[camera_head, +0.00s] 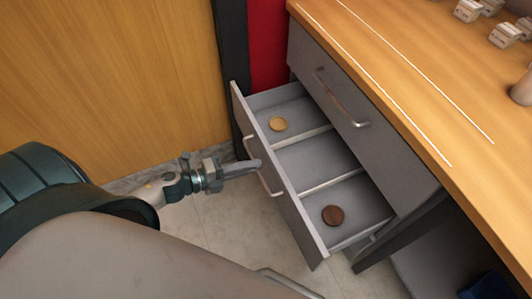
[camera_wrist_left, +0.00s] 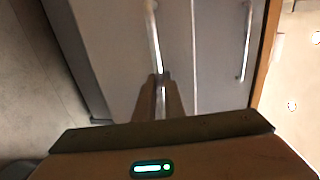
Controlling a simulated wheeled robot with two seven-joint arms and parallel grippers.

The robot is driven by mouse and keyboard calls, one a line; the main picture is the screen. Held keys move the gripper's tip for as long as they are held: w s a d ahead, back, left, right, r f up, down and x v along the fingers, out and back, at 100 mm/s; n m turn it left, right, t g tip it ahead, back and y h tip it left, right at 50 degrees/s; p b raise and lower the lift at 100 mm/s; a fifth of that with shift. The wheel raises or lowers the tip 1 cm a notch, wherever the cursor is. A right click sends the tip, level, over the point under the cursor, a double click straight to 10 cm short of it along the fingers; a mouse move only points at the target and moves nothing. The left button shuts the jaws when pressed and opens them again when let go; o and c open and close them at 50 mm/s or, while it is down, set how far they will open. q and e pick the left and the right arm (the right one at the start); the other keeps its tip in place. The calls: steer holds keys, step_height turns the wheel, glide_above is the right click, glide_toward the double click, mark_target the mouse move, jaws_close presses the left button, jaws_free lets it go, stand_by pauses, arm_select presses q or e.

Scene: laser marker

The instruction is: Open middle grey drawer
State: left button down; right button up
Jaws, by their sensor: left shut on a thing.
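The middle grey drawer (camera_head: 292,197) stands pulled out below the closed top drawer in the head view. Its inside shows compartments split by dividers. In the left wrist view, the fingertips (camera_wrist_left: 160,80) close around the lower part of the handle (camera_wrist_left: 153,35). My right gripper is not in view.
The closed top drawer (camera_head: 355,115) has its own handle (camera_head: 340,102). The wooden tabletop (camera_head: 420,55) above holds several small pale blocks (camera_head: 468,10) at the back right. A wooden panel (camera_head: 100,80) is at the left. Bare floor (camera_head: 225,215) lies before the drawer.

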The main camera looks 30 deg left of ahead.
arm_select(q)
steer(key=f+v, duration=0.3)
steer(key=v, duration=1)
steer(key=shift+s+a, duration=0.4)
steer(key=shift+s, duration=0.1)
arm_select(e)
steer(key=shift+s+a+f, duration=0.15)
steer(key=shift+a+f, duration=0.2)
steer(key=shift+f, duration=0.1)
arm_select(q)
steer(key=shift+r, duration=0.1)
steer(key=c, duration=1.9)
jaws_free()
steer(key=shift+o, duration=0.2)
